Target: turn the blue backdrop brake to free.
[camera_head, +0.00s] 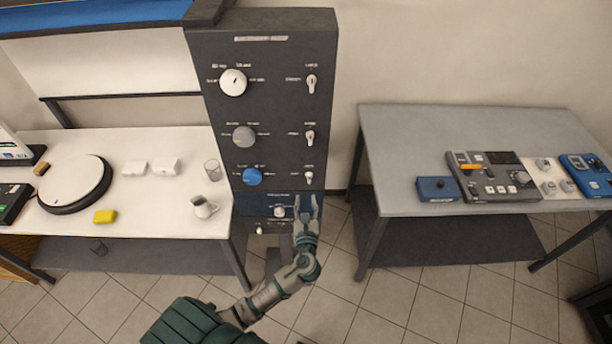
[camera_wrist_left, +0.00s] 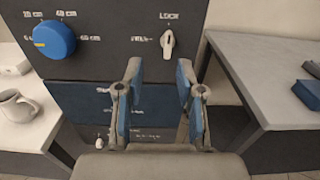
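The blue backdrop brake (camera_head: 309,178) is a small white lever on the dark control column (camera_head: 268,110), right of the blue knob (camera_head: 252,177). In the left wrist view the brake (camera_wrist_left: 167,43) stands roughly upright, with LOCK printed above it and FREE to its left. The blue knob (camera_wrist_left: 54,39) shows there too. My left gripper (camera_head: 306,203) is just below the brake in the head view, in front of the blue lower panel. In the left wrist view its fingers (camera_wrist_left: 160,88) are apart with nothing between them. My right gripper is out of view.
Above are a grey knob (camera_head: 243,135) and a white knob (camera_head: 233,82), each with its own lever. The white table (camera_head: 150,215) on the left holds a mug (camera_head: 204,207) near the column. The grey table (camera_head: 410,150) on the right holds control boxes.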

